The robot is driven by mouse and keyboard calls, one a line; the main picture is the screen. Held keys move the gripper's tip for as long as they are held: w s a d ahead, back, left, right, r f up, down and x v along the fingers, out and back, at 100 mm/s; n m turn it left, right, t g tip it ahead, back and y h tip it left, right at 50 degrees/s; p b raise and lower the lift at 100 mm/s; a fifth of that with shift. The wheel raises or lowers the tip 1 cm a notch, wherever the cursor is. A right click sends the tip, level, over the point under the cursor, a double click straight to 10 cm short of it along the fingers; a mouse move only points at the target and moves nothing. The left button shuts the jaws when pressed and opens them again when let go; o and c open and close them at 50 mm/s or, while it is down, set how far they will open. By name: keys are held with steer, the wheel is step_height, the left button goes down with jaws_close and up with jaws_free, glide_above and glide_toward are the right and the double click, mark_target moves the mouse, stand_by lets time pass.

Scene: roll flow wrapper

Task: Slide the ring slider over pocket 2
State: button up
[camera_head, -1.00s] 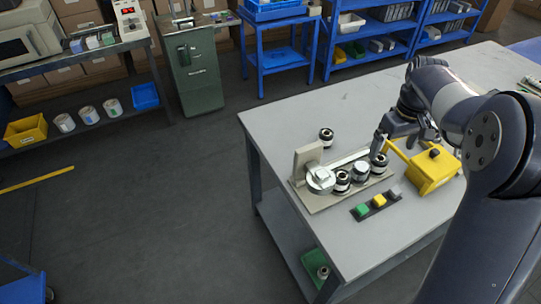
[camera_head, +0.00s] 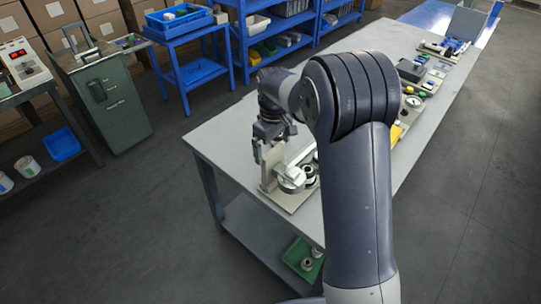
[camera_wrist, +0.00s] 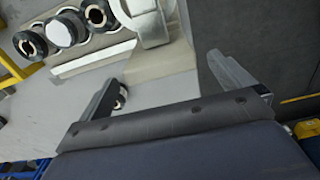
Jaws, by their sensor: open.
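A white-and-silver round part (camera_head: 292,178), which looks like the ring slider, sits at the left end of the fixture base (camera_head: 268,190). In the wrist view this part (camera_wrist: 148,18) is large, at the top edge beyond my fingertips. My gripper (camera_head: 266,152) is open beside the fixture's upright end; in the wrist view its fingers (camera_wrist: 162,68) are spread with nothing gripped. Several black-and-white rolls sit in a row along the white rail (camera_wrist: 90,60), including a near roll (camera_wrist: 65,28). Pocket numbers cannot be read. My arm hides most of the fixture in the head view.
A loose roll (camera_wrist: 121,97) stands on the table by the left finger. The grey table (camera_head: 225,135) is clear at its left end. A yellow part (camera_head: 396,134) shows beyond my arm. Small parts and boxes (camera_head: 412,70) line the table's far right.

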mark_target(273, 168)
steer(key=shift+f+p, duration=0.3)
steer(key=shift+f, duration=2.25)
